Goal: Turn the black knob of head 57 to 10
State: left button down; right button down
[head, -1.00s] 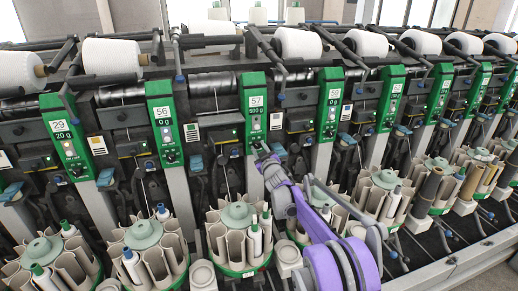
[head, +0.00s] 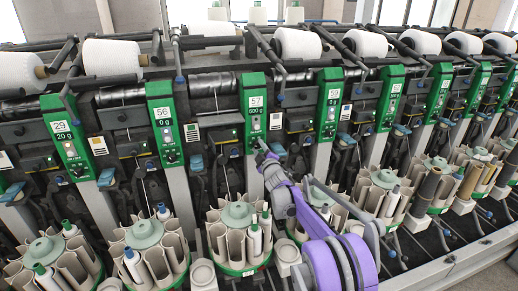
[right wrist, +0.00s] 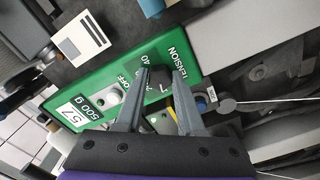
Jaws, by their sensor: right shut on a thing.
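The head 57 panel (head: 255,99) is a green upright plate with the labels 57 and 500 g; it also shows tilted in the right wrist view (right wrist: 132,75). My right gripper (head: 261,147) is at the panel's lower end. In the right wrist view its two grey fingers (right wrist: 161,74) stand on either side of the black knob (right wrist: 160,92), shut on it, beside the word TENSION. The fingers hide part of the knob and its scale, so its exact setting cannot be read. My left gripper is not in view.
A pale round button (right wrist: 112,97) sits on the same panel near OFF. Similar green panels, such as head 56 (head: 163,112), stand on both sides. Below is a round bobbin magazine (head: 238,215). A blue-tipped part (right wrist: 201,103) lies close to the right finger.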

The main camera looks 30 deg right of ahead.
dwell(0.3)
jog(key=c, duration=0.5)
grip_release()
jog(key=b+v, duration=0.1)
jog(key=v, duration=1)
jog(key=shift+a, duration=0.1)
